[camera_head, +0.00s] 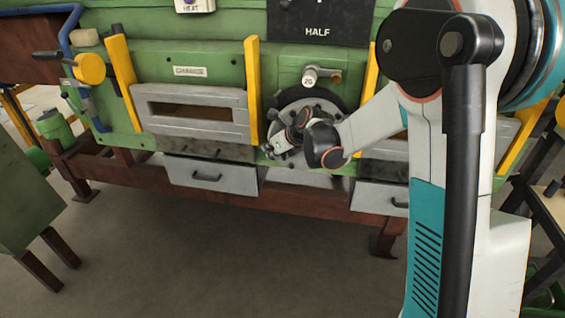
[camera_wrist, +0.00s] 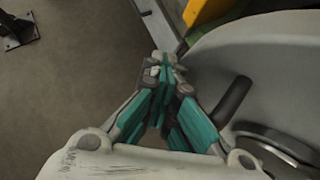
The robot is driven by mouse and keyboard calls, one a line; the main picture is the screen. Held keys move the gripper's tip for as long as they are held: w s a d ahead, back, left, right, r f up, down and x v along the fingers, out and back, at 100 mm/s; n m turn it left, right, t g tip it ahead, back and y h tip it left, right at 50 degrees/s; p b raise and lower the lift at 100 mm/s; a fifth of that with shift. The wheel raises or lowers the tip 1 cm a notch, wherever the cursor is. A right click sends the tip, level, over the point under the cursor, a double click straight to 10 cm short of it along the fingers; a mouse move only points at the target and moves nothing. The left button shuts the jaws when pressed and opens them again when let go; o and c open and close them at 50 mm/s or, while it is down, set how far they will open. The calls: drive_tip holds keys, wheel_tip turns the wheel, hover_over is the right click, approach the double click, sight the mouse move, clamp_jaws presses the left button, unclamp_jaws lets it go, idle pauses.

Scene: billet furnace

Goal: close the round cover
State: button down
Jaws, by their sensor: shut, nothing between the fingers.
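The round cover (camera_head: 287,106) is in the middle of the green furnace front in the head view, a grey disc with a dark rim around it. My arm and wrist hide its lower right part, so I cannot tell how far it stands open. In the wrist view, a large grey curved plate (camera_wrist: 275,72), which looks like the cover, fills the right side. A dark bar handle (camera_wrist: 232,101) stands out from it. My gripper (camera_wrist: 166,62) is shut and empty beside the plate's left edge. I cannot tell whether it touches the plate.
A slotted grey door (camera_head: 195,125) and a yellow upright bar (camera_head: 252,90) are left of the cover. A valve-like fitting (camera_head: 318,76) sits above it. Grey drawers (camera_head: 210,177) are below. The floor (camera_head: 190,255) in front is clear.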

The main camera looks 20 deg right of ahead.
drive_tip(key=w, duration=0.7)
drive_tip(key=shift+w+d, duration=0.25)
drive_tip(key=shift+d, duration=0.15)
